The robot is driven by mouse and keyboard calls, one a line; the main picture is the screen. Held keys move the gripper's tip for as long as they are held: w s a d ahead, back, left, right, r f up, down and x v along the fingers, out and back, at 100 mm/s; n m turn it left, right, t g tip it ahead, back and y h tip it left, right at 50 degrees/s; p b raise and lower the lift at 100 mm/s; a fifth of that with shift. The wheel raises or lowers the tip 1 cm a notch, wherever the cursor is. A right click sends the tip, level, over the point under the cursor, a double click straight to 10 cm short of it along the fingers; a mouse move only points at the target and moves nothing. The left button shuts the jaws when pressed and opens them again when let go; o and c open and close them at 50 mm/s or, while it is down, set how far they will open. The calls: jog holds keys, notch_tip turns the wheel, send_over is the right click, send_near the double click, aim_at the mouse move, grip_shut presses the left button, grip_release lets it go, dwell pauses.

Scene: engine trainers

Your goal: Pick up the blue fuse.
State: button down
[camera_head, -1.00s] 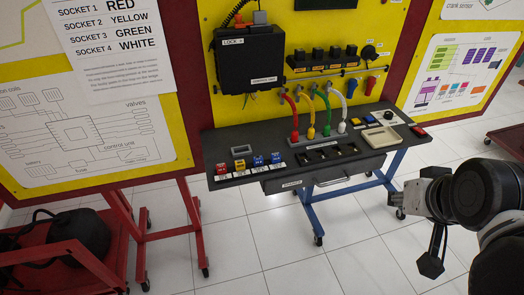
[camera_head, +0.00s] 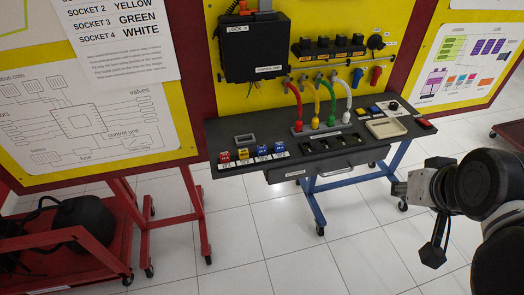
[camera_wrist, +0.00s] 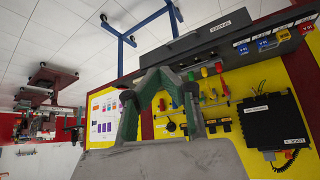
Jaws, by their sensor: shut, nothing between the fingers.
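Two blue fuses (camera_head: 262,150) (camera_head: 279,148) stand side by side on the left front part of the dark bench (camera_head: 225,135). A yellow fuse (camera_head: 243,154) and a red fuse (camera_head: 225,157) stand to their left. My gripper (camera_head: 398,188) is at the right in the head view, well apart from the fuses and in front of the bench's right side. In the wrist view my gripper (camera_wrist: 162,78) is shut and empty, its fingers drawn together. The fuse row shows there at the upper right, upside down, with a blue fuse (camera_wrist: 265,43) in it.
Coloured hoses (camera_head: 315,105) rise from the bench middle to the yellow panel. A black control unit (camera_head: 254,47) hangs above the fuses. A beige tray (camera_head: 386,128) lies at the bench's right. A red trolley (camera_head: 70,260) stands at the left. The floor before the bench is clear.

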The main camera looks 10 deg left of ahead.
dwell(0.3)
jog(key=c, duration=1.6)
grip_release()
